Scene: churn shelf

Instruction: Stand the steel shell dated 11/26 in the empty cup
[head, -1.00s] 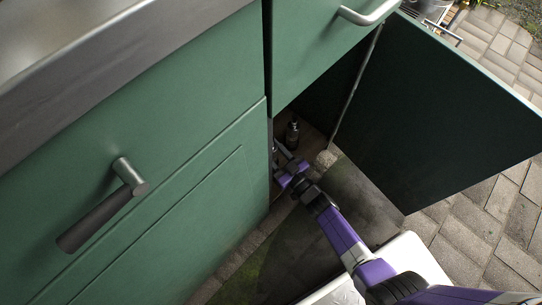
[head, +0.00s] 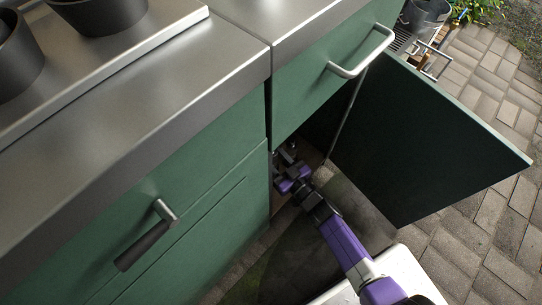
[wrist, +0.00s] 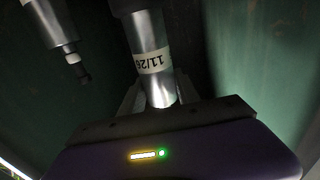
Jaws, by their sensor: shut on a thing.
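The steel shell dated 11/26 (wrist: 152,62) is in the wrist view, a shiny cylinder with a pale label band and a dark upper part. My gripper (wrist: 158,94) is shut on it, one finger on each side. In the head view my gripper (head: 284,169) reaches inside the open green cabinet, and the held shell cannot be made out there. A second metal cylinder with a black tip (wrist: 62,40) is at the upper left of the wrist view, apart from the held one. No empty cup can be made out.
The open cabinet door (head: 430,135) stands to the right of my arm. A drawer front with a bar handle (head: 362,52) is above the opening. A steel counter (head: 180,75) with dark pots (head: 100,12) is at the upper left. Paving (head: 480,230) lies at the right.

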